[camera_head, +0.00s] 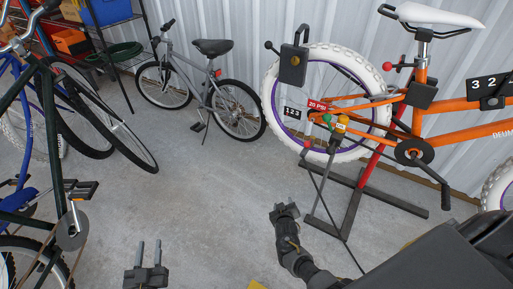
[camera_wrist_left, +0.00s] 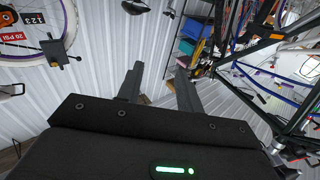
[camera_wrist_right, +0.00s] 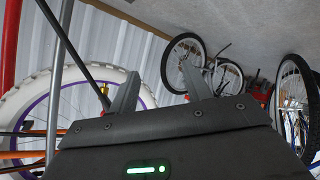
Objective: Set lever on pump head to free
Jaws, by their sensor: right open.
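A small coloured fitting (camera_head: 338,126), which looks like the pump head, sits at the orange bike's white-tyred wheel (camera_head: 272,92). It has green, yellow and orange parts, and a dark hose runs down from it. It is too small to tell its lever's position. My left gripper (camera_head: 150,246) is low at the left of centre, open and empty, well away from it; its spread fingers show in the left wrist view (camera_wrist_left: 160,88). My right gripper (camera_head: 285,210) is below and left of the fitting, apart from it. It is open and empty in the right wrist view (camera_wrist_right: 160,88).
A black box (camera_head: 293,66) with a handle stands before the wheel's upper left. A red and black stand (camera_head: 368,192) holds the orange bike (camera_head: 455,107). A grey bike (camera_head: 205,88) stands behind; dark bikes (camera_head: 55,150) stand left. The middle floor is clear.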

